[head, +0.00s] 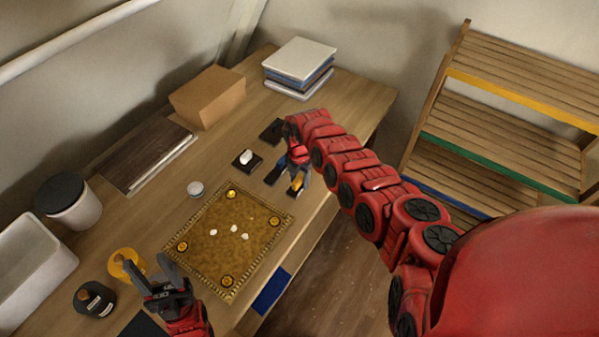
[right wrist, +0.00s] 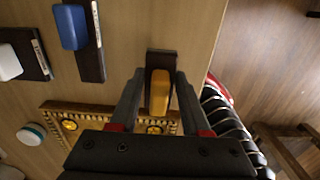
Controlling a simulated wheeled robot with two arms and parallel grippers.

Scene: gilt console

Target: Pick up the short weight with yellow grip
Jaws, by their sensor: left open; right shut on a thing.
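The short weight with yellow grip shows in the right wrist view (right wrist: 159,92) between my right gripper's fingers (right wrist: 160,75), its dark base (right wrist: 161,57) beyond them. In the head view its yellow part (head: 298,183) is by the right gripper (head: 294,172), near the table's front edge. The right gripper is shut on it; whether it is clear of the table I cannot tell. My left gripper (head: 150,265) is open and empty, beside a yellow ring (head: 125,263) at lower left.
A blue-grip piece (right wrist: 70,27) and a white-grip piece (head: 246,157) on dark bases are near the yellow one. An ornate gold board (head: 207,262) lies mid-table. A cardboard box (head: 208,97) and stacked books (head: 299,60) stand behind. A slatted shelf (head: 500,110) stands right.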

